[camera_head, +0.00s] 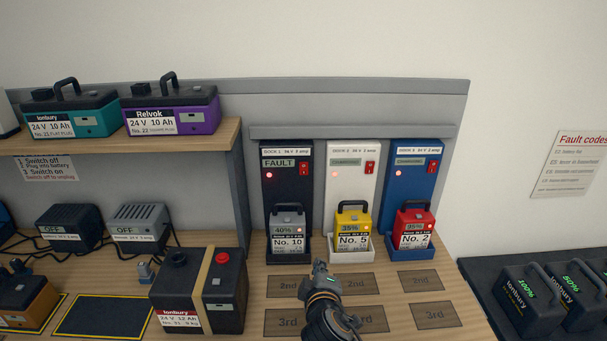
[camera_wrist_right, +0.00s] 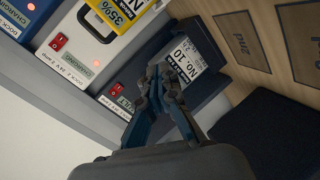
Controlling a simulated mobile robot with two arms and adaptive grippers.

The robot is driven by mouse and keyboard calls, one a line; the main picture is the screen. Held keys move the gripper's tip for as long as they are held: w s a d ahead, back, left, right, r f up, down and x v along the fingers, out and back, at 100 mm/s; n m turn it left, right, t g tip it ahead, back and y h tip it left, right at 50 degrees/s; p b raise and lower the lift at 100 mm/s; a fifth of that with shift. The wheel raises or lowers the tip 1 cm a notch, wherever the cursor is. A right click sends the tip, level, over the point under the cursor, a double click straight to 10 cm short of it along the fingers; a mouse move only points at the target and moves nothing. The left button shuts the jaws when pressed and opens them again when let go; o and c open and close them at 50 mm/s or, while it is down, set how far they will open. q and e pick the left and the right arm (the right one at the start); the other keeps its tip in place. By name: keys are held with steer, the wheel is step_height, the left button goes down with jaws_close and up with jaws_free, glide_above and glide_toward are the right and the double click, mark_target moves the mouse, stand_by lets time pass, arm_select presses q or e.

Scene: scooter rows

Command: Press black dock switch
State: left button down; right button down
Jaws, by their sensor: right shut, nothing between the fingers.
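The black dock (camera_head: 268,215) stands at the left of three docks against the back panel. Its display reads FAULT, a red light glows below it, and its red switch (camera_head: 304,168) is at the upper right. A grey No. 10 battery (camera_head: 288,222) sits in it; that battery also shows in the right wrist view (camera_wrist_right: 190,60). My right gripper (camera_head: 319,268) is shut and empty, in front of and below the dock, apart from the switch. In the right wrist view, its closed fingers (camera_wrist_right: 165,78) hide part of the black dock. My left gripper is not in view.
A white dock (camera_head: 352,190) with a yellow battery and a blue dock (camera_head: 410,185) with a red battery stand to the right. A large black battery (camera_head: 195,290) is left of my right gripper. Marked mats (camera_head: 422,281) lie in front. The right shelf holds dark batteries (camera_head: 530,300).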

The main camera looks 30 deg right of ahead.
steer(key=w+d+r+n+t+h, duration=0.1)
steer(key=w+r+n+t+h, duration=0.1)
steer(key=w+r+n+t, duration=0.2)
steer(key=w+r+n, duration=0.1)
steer(key=w+r, duration=0.2)
steer(key=r, duration=0.4)
steer(key=shift+w+d+r+t, duration=0.2)
steer(key=shift+w+d+t, duration=0.05)
steer(key=shift+d+t, duration=0.05)
steer(key=p, duration=0.3)
glide_toward(305, 166)
steer(key=x, duration=0.5)
steer(key=shift+w+d, duration=0.15)
steer(key=shift+w, duration=0.2)
steer(key=shift+w+d, duration=0.3)
steer(key=shift+w, duration=0.25)
